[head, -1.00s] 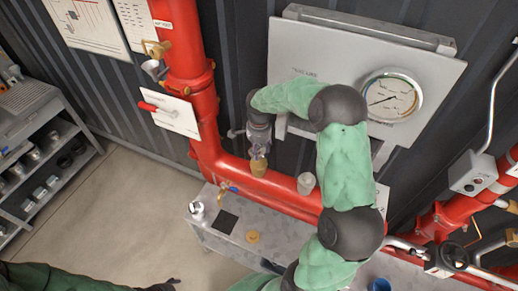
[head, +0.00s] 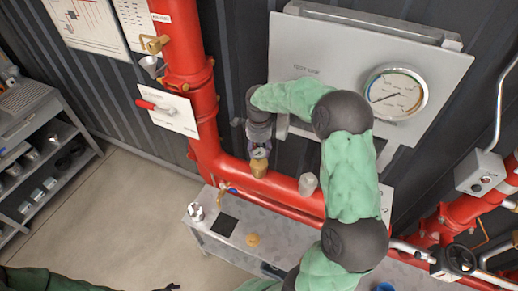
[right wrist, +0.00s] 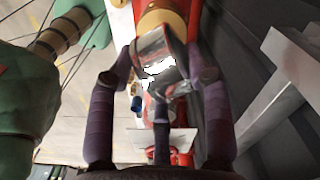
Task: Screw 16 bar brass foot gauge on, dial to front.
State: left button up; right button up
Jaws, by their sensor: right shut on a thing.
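My right gripper (head: 259,143) reaches down from above the red horizontal pipe and is shut on a small gauge (head: 260,154). The gauge's light dial faces the front in the head view. Just below it is a brass fitting (head: 259,168) on the pipe; whether the threads are engaged cannot be told. In the right wrist view the fingers (right wrist: 160,80) close around the shiny metal gauge body (right wrist: 152,52), with the brass part (right wrist: 160,20) beyond it. My left gripper (head: 168,287) shows only as dark tips at the bottom edge; its jaws are unclear.
The red pipe (head: 282,187) carries a grey capped stub (head: 308,184) right of the fitting. Below is a grey bench (head: 283,233) with a silver part (head: 196,211), a black square (head: 225,224) and a brass disc (head: 253,240). A panel with a large gauge (head: 395,93) stands behind.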

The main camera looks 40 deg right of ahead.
jog(key=m+b, duration=0.1)
jog(key=m, duration=0.2)
jog(key=shift+w, duration=0.1)
jog(key=shift+r+m, duration=0.1)
jog(key=shift+m, duration=0.4)
jog(key=shift+m+b, duration=0.65)
jog(key=shift+m, duration=1.05)
jog(key=o, duration=1.3)
jog(key=shift+o, duration=0.4)
jog(key=o, duration=0.4)
